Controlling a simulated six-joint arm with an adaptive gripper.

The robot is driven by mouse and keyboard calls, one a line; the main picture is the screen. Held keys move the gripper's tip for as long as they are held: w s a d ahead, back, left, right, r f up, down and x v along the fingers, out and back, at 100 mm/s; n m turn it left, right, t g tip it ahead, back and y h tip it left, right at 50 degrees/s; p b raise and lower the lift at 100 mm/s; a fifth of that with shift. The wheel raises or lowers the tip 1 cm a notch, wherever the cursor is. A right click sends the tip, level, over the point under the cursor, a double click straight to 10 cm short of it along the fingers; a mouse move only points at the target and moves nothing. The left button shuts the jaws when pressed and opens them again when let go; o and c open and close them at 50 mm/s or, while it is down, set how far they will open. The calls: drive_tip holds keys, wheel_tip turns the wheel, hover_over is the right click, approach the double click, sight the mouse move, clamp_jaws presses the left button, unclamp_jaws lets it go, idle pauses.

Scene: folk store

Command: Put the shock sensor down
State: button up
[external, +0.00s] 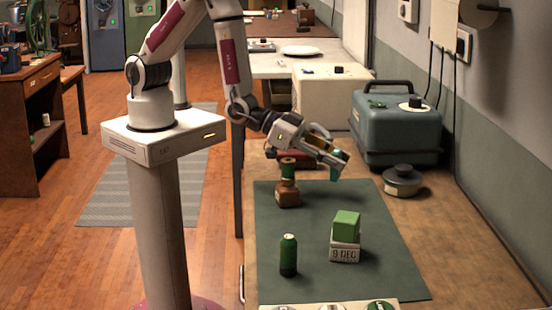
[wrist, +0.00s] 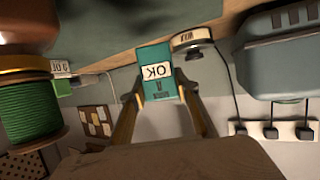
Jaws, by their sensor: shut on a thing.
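The shock sensor, as I take it, is a small teal box (wrist: 156,60) with a white label that reads "OK" upside down in the wrist view. My gripper (wrist: 160,98) is shut on it, one finger on each side. In the external view the teal sensor (external: 336,173) shows small below the tip of my gripper (external: 338,161), above the far part of the dark green mat (external: 320,208). It looks tilted and held clear of the mat. Its far side is hidden.
A green spool (external: 288,167) on a brown base stands left of my gripper. A round tin (external: 402,182) and blue-grey case (external: 397,132) stand right.

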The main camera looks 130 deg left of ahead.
sight(335, 173)
drive_tip(key=shift+f, duration=2.05)
drive_tip(key=shift+f, duration=0.1)
drive_tip(key=o, duration=1.2)
drive_tip(key=shift+v, duration=3.85)
drive_tip(key=shift+w+a+r, duration=0.1)
drive_tip(key=shift+r, duration=0.2)
